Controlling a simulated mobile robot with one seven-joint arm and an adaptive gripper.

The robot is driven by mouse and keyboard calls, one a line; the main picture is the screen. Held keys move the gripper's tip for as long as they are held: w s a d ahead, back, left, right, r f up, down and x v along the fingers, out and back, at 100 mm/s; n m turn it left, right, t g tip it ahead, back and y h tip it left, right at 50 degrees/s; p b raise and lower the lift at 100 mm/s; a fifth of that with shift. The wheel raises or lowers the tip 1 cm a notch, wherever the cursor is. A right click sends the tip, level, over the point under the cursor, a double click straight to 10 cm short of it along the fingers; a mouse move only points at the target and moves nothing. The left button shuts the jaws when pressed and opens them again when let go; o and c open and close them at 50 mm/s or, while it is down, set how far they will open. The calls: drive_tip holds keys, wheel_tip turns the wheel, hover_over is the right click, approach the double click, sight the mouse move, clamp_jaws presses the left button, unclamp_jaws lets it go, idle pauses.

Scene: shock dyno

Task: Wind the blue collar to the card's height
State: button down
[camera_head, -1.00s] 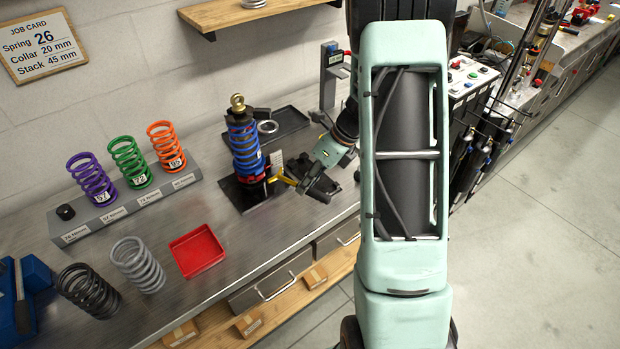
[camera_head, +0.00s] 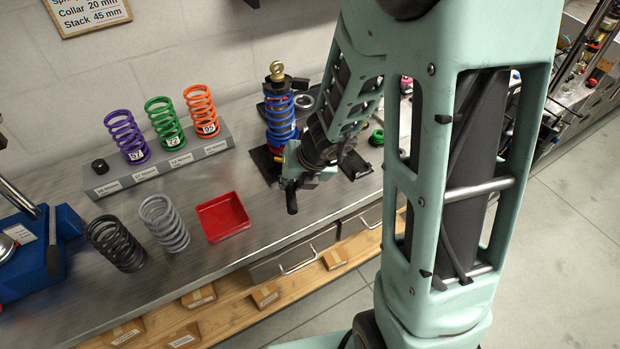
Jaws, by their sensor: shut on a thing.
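The shock absorber (camera_head: 281,128) stands upright on the bench, with a blue spring and a gold eyelet (camera_head: 277,70) on top. Blue also shows near the spring's top under a dark cap, but I cannot separate the blue collar from the spring here. My gripper (camera_head: 292,183) is just in front of the shock's lower end, shut on a dark handle-like piece (camera_head: 291,200) that points down. My arm hides the right side of the shock's base. The job card (camera_head: 90,14) on the wall is cut off at the top; "Collar 20 mm" and "Stack 45 mm" are readable.
Purple (camera_head: 127,135), green (camera_head: 163,120) and orange (camera_head: 201,108) springs stand on a grey rack (camera_head: 152,178). A black spring (camera_head: 115,243), a grey spring (camera_head: 163,222) and a red tray (camera_head: 222,217) are on the bench left of my gripper. Bare bench lies between rack and tray.

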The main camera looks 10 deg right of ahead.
drive_tip(key=shift+a+m, duration=0.25)
drive_tip(key=shift+m, duration=0.05)
drive_tip(key=shift+w+r, duration=0.1)
drive_tip(key=shift+w, duration=0.1)
drive_tip(key=shift+w+a+p, duration=0.1)
drive_tip(key=shift+w+p, duration=0.55)
drive_tip(key=shift+w, duration=0.3)
drive_tip(key=shift+w+p, duration=0.3)
drive_tip(key=shift+w, duration=0.15)
